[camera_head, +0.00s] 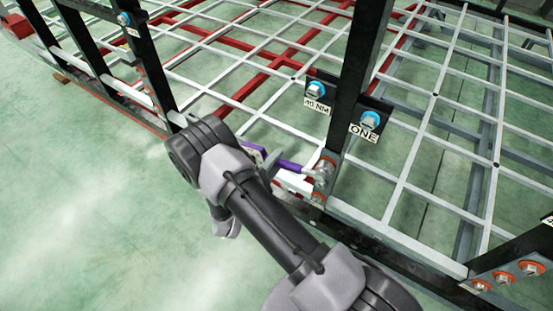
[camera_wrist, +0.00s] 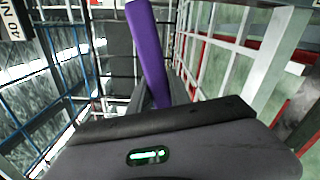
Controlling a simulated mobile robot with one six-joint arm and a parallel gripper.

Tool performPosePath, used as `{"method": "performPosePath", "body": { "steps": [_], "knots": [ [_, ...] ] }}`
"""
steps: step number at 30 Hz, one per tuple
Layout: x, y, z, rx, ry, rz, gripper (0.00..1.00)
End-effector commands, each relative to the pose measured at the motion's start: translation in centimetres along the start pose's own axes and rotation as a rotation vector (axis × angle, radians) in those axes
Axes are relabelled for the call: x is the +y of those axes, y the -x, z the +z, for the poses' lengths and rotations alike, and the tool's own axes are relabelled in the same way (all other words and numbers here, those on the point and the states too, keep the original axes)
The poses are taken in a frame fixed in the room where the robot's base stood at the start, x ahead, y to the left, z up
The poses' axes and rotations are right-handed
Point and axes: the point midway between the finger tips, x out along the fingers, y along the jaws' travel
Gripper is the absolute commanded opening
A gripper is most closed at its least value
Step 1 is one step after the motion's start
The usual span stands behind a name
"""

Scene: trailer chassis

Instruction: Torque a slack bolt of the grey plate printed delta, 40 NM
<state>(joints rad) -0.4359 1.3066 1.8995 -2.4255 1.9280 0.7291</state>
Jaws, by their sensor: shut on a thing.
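A torque wrench with a purple handle (camera_head: 287,164) reaches from my gripper to a grey plate (camera_head: 327,160) low on the middle dark post. Its metal head lies at the bolts there and partly covers them; whether it is seated on one, I cannot tell. My gripper (camera_head: 264,166) is shut on the handle, its fingers mostly hidden behind my arm. In the wrist view the purple handle (camera_wrist: 148,48) rises from behind the gripper's housing. I cannot read the word delta on any plate. A 40 NM label (camera_head: 317,106) hangs on the same post, under a blue-ringed bolt.
A black plate labelled ONE (camera_head: 364,132) with a blue-ringed bolt (camera_head: 370,120) juts right from that post. Another plate with several orange-ringed bolts (camera_head: 503,277) is at lower right. White grid bars (camera_head: 430,100) and dark posts crowd the space. Green floor (camera_head: 80,200) is clear at left.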

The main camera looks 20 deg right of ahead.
Motion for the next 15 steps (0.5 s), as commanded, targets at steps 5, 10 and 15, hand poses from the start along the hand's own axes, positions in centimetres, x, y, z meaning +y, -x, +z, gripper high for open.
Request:
{"method": "performPosePath", "body": {
  "steps": [5,10,15],
  "knots": [
    [0.0,0.9,-0.1,0.001,0.006,0.001,0.0],
    [0.0,2.2,-0.1,0.001,0.006,0.001,0.0],
    [0.0,3.5,-0.1,0.001,0.006,0.001,0.0]
  ]
}}
